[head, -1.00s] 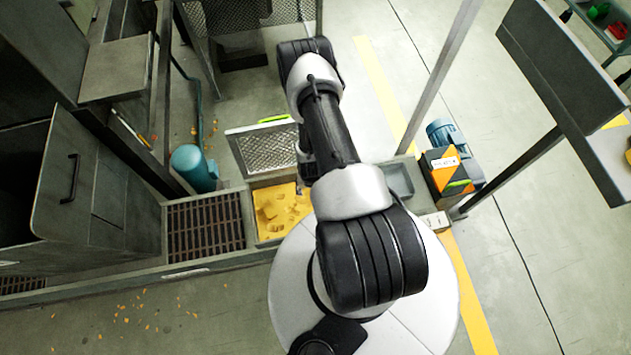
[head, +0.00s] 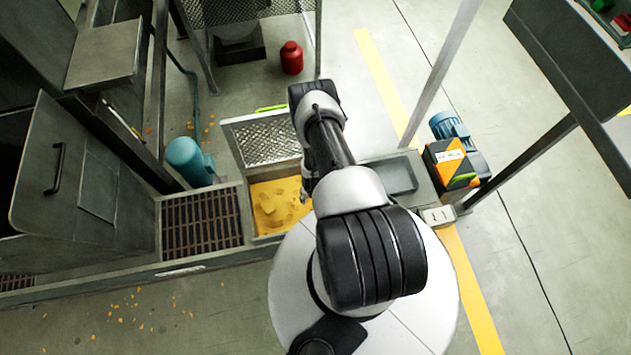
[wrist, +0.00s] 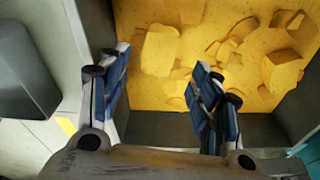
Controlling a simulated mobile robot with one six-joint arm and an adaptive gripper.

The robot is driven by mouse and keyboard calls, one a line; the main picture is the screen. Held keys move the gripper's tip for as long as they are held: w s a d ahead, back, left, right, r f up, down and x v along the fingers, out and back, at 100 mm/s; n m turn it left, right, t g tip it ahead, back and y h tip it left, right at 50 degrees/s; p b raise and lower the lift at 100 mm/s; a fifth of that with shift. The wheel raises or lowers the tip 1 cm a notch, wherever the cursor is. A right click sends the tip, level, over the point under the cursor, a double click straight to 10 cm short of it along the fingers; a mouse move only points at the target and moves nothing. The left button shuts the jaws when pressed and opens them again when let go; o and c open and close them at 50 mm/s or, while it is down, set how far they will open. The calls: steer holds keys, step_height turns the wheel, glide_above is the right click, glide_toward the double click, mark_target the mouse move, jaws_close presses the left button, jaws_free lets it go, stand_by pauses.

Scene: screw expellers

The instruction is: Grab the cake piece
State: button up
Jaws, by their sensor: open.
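Several yellow cake pieces lie in a square bin (head: 254,212) in the head view, partly behind my arm. In the wrist view, one blocky cake piece (wrist: 160,48) lies beyond and between my fingertips. Another large cake piece (wrist: 283,72) is at the right, and smaller chunks lie around them on a yellow layer. My gripper (wrist: 161,60) is open, its two blue-padded fingers apart with nothing held between them. The fingers reach over the bin's near edge in the picture; their height above the pieces is unclear. In the head view my arm hides the gripper.
A mesh panel (head: 265,143) stands behind the bin, and a floor grate (head: 203,222) lies left of it. A grey tray (head: 390,177) and an orange-black box (head: 452,162) are to the right. A red canister (head: 291,58) stands farther back.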

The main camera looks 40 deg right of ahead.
step_height(320, 180, down, 5)
steer(key=b, duration=0.2)
steer(key=shift+d+b, duration=0.15)
steer(key=shift+b, duration=0.25)
steer(key=shift+c, duration=0.6)
steer(key=c, duration=1)
steer(key=shift+r, duration=0.15)
